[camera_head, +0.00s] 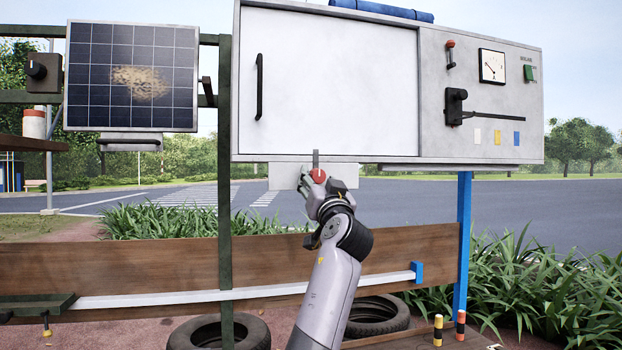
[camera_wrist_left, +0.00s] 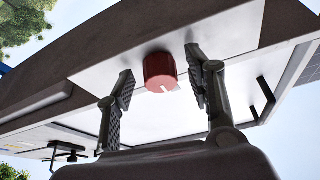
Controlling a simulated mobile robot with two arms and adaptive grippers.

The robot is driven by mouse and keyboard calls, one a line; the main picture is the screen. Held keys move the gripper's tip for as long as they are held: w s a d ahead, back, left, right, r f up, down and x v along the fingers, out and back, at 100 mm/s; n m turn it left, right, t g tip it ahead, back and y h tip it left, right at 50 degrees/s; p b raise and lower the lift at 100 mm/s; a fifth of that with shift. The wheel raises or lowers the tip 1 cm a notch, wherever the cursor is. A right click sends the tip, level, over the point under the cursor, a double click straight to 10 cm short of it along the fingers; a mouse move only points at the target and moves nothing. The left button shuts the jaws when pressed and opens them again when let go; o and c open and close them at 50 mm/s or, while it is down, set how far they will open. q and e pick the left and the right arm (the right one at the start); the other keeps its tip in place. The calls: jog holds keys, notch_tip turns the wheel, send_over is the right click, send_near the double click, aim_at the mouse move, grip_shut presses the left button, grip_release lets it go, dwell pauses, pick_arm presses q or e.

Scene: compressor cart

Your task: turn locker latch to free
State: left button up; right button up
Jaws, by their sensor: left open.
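The locker (camera_head: 330,85) is a pale box with a wide white door and a black upright handle (camera_head: 259,87) at its left. The latch is a red round knob (camera_head: 318,175) on a pale plate below the door's lower edge, with a grey upright tab (camera_head: 316,158) just above it. In the left wrist view the red knob (camera_wrist_left: 158,68) shows a white mark on its rim. My left gripper (camera_head: 310,184) is at the knob from below. Its open fingers (camera_wrist_left: 160,76) stand on either side of the knob, with visible gaps. My right gripper is not in view.
Right of the door is a panel with a black lever switch (camera_head: 455,107), a gauge (camera_head: 492,66) and a green switch (camera_head: 529,73). A solar panel (camera_head: 132,76) hangs at left. A wooden board (camera_head: 150,265) crosses below the locker, behind my left arm.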

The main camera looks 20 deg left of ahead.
pick_arm(q)
jog(key=shift+d+r, duration=0.15)
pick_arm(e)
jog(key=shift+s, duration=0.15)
pick_arm(q)
jog(key=shift+s, duration=0.1)
jog(key=shift+d, duration=0.1)
jog(key=shift+c, duration=0.7)
jog(key=c, duration=1)
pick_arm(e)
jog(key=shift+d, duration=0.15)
